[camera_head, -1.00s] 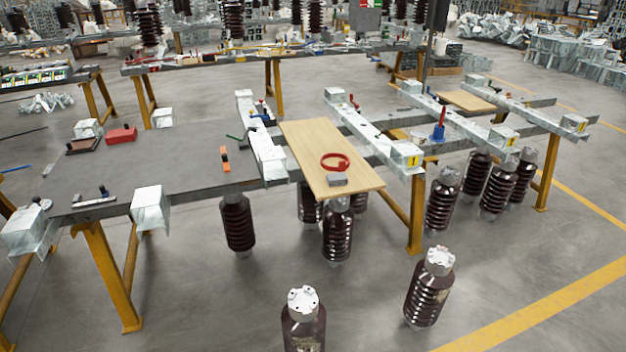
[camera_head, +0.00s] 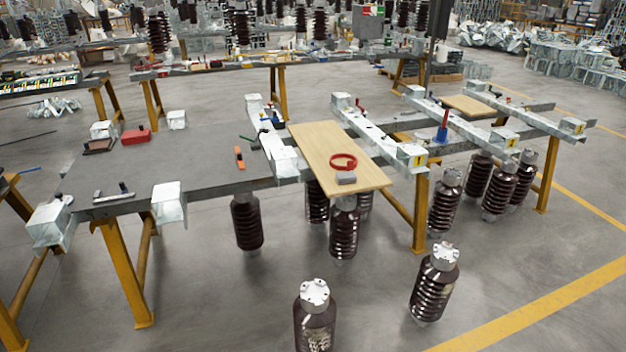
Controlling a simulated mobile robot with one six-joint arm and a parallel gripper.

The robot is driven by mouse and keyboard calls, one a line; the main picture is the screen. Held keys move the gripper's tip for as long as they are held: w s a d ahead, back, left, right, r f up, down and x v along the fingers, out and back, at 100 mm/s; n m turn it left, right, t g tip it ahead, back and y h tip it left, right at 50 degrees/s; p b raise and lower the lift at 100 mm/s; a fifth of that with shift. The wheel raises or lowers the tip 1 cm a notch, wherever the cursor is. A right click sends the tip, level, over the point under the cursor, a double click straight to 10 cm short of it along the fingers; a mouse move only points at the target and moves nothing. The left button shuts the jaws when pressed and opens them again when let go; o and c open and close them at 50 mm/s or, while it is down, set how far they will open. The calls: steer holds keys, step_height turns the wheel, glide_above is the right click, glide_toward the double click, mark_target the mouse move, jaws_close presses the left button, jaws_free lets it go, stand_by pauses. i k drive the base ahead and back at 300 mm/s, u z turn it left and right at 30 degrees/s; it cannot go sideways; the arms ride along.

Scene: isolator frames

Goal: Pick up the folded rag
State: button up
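A small grey folded-looking block (camera_head: 345,178) lies on the light wooden board (camera_head: 318,142), near the board's front edge. It looks like the folded rag, but it is too small to be sure. A red ring-shaped thing (camera_head: 343,161) lies just behind it on the board. My gripper is not in view.
The board lies across steel beams between two white metal channels (camera_head: 268,135) (camera_head: 375,130). A grey table (camera_head: 190,170) with tools and a red box (camera_head: 136,136) is at left. Brown insulators (camera_head: 435,285) (camera_head: 315,320) stand on the floor in front. Open floor lies at right front.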

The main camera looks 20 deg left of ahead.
mark_target(348, 177)
steer(key=u, duration=0.7)
steer(key=k, duration=1)
steer(key=z, duration=0.05)
steer(key=i, duration=0.9)
